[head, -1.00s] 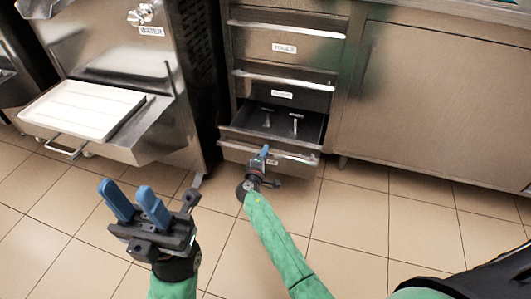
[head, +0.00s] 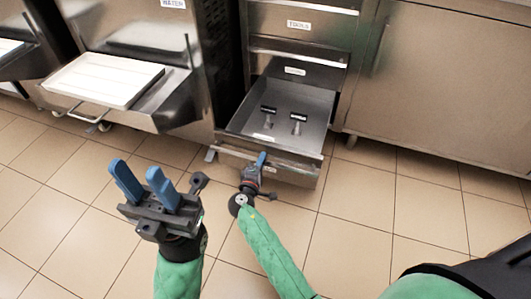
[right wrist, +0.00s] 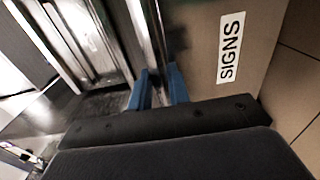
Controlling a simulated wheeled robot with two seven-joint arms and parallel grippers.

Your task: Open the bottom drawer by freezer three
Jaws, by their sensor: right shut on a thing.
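The bottom drawer (head: 310,172) of the steel drawer unit is pulled well out and shows its grey interior. Its front carries a label reading SIGNS (right wrist: 229,47) in the right wrist view. My right gripper (head: 261,160) is at the drawer's bar handle (head: 290,159), its blue fingers shut on the bar. In the right wrist view the handle bar (right wrist: 158,35) runs between the blue fingers (right wrist: 158,88). My left gripper (head: 137,171) is open and empty above the floor, left of the drawer.
Two small dark-headed tools (head: 298,118) lie in the drawer. Closed drawers, one labelled TOOLS (head: 298,25), are above it. A freezer with a white tray (head: 104,79) on its shelf stands to the left. A steel cabinet (head: 450,90) is at right. The tiled floor in front is clear.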

